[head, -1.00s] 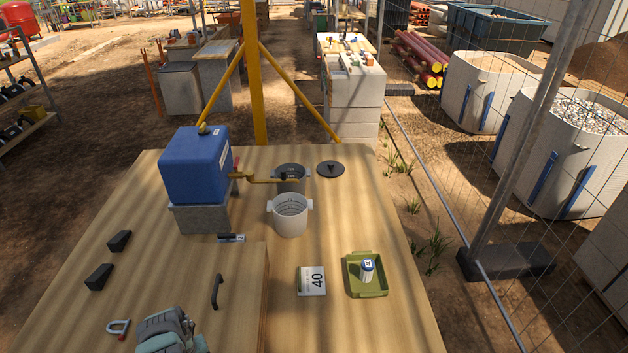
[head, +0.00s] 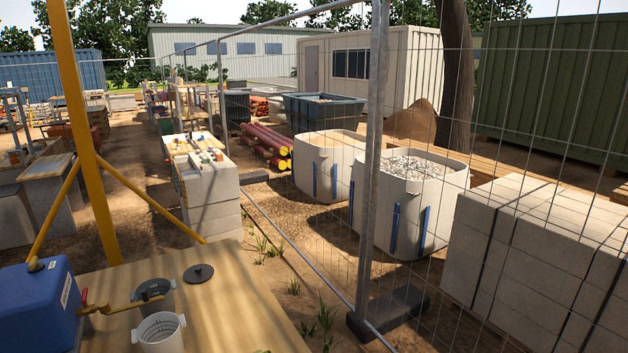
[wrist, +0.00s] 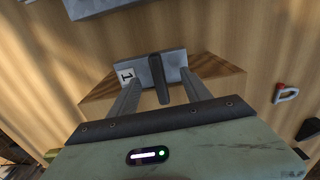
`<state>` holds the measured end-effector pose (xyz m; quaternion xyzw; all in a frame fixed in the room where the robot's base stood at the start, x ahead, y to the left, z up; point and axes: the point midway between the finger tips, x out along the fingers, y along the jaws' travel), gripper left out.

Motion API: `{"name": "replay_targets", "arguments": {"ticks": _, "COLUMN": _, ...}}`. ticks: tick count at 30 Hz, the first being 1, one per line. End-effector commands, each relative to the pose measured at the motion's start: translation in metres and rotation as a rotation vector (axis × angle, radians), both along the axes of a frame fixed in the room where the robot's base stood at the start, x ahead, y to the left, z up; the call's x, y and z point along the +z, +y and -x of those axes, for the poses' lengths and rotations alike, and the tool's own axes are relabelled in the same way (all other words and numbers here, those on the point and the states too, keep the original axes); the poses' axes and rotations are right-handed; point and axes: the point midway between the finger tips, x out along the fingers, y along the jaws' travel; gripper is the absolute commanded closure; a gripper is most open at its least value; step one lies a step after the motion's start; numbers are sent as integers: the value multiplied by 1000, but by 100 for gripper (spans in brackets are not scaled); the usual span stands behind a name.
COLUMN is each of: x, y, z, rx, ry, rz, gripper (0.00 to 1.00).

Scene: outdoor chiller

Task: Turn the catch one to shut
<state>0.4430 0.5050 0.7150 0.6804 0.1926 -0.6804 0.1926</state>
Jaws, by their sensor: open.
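In the wrist view, catch one is a grey plate (wrist: 177,62) with a white label marked 1 (wrist: 126,76) and a dark grey lever (wrist: 160,85). It sits at the edge of a wooden box (wrist: 215,82). The lever points from the plate towards my gripper's body. My gripper (wrist: 162,74) is open, with one finger on each side of the lever. I cannot tell whether either finger touches it. Neither the catch nor my gripper shows in the current head view.
In the wrist view, a shackle with a red pin (wrist: 287,93) and a black block (wrist: 309,128) lie at the right. In the head view, a blue tank (head: 38,305) with a brass tap (head: 118,307), a white pot (head: 160,334) and a black lid (head: 198,273) stand on the wooden table.

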Motion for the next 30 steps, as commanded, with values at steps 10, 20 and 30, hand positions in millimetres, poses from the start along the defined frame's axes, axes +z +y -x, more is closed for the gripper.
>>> {"name": "replay_targets", "arguments": {"ticks": 10, "x": 1, "y": 0, "z": 0, "rx": 0, "ry": 0, "rz": 0, "gripper": 36}}
{"name": "replay_targets", "arguments": {"ticks": 20, "x": 37, "y": 1, "z": 0, "rx": 1, "ry": 0, "rz": -1, "gripper": 36}}
{"name": "replay_targets", "arguments": {"ticks": 30, "x": 72, "y": 0, "z": 0, "rx": 0, "ry": -1, "rz": -2, "gripper": 36}}
